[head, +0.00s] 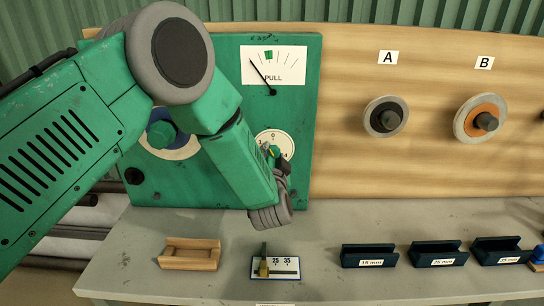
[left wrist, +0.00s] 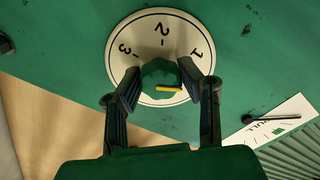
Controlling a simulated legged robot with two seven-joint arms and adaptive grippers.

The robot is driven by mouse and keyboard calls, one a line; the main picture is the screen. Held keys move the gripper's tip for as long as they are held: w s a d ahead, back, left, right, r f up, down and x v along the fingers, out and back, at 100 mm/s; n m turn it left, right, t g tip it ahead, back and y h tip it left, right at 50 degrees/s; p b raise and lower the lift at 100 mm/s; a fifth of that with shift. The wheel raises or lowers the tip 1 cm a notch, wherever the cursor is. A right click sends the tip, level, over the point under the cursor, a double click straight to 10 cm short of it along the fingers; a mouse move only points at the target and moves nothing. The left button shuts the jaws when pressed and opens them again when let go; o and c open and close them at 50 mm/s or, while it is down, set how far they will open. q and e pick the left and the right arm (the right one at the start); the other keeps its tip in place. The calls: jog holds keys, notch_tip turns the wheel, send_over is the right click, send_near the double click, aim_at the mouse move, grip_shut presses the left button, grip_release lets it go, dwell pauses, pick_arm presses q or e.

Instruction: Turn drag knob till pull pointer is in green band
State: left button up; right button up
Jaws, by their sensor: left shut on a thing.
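The drag knob (left wrist: 157,72) is green with a yellow mark, on a white numbered dial (left wrist: 118,65) in the left wrist view. In the head view the dial (head: 284,140) is partly hidden by my arm. My left gripper (left wrist: 168,90) is shut on the knob, one finger on each side; it also shows in the head view (head: 275,163). The pull gauge (head: 290,66) is a white plate on the green panel (head: 300,110). Its dark pointer (head: 260,75) leans up-left and lies left of the green band (head: 268,55). My right gripper is not in view.
A wooden holder (head: 188,264) and a 25/35 scale block (head: 288,268) stand on the grey bench (head: 220,290). Dark labelled trays (head: 367,263) stand at right. Discs under labels A (head: 372,118) and B (head: 466,108) hang on the wooden board.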

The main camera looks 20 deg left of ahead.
pick_arm(q)
jog(key=n+b, duration=0.1)
jog(key=n, duration=0.5)
jog(key=shift+d+f+b, duration=0.1)
jog(key=shift+b, duration=0.3)
jog(key=n+b, duration=0.1)
jog(key=n, duration=0.3)
jog(key=shift+n, duration=0.3)
jog(key=shift+n+b, duration=0.65)
jog(key=shift+n, duration=0.45)
jog(key=o, duration=1.1)
jog(key=shift+o, duration=0.2)
jog(key=shift+s, duration=0.15)
